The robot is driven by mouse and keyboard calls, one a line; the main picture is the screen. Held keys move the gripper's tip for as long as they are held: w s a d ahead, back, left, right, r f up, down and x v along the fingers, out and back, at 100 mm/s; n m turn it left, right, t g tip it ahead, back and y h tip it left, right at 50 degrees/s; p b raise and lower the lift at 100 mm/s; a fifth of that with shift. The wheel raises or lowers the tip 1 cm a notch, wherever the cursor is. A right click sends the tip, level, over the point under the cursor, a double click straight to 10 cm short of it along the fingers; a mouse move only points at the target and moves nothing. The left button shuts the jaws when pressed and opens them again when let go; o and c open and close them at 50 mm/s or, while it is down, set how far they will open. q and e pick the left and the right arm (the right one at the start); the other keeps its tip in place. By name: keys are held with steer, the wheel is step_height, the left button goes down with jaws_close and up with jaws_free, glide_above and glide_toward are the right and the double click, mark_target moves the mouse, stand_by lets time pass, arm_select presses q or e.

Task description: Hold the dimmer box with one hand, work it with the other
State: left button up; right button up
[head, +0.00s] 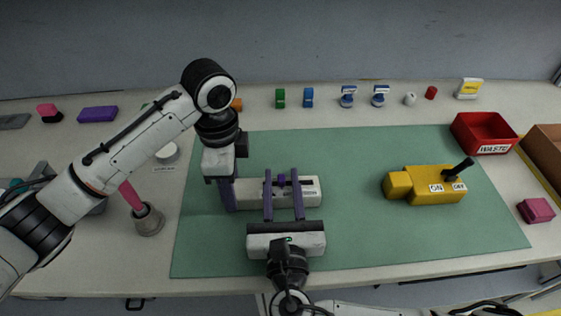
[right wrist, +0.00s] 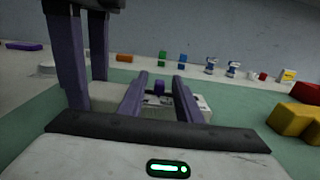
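The knob also shows in the right wrist view (right wrist: 159,88). My left gripper (head: 228,194) points down at the box's left end, its two purple fingers on the near and far sides, and appears closed on it. My right gripper (head: 283,195) reaches over the box from the front. Its fingers are apart, one on each side of the knob, with gaps visible.
A yellow ON/OFF switch box (head: 422,190) with a black lever stands on the mat (head: 350,240) to the right. A red WASTE tray (head: 484,133) is at the mat's back right corner. A grey cup (head: 149,221) with a pink-handled tool stands left. Small items line the back.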

mark_target(281, 174)
steer(key=w, duration=0.5)
steer(key=shift+w, duration=0.1)
jaws_close()
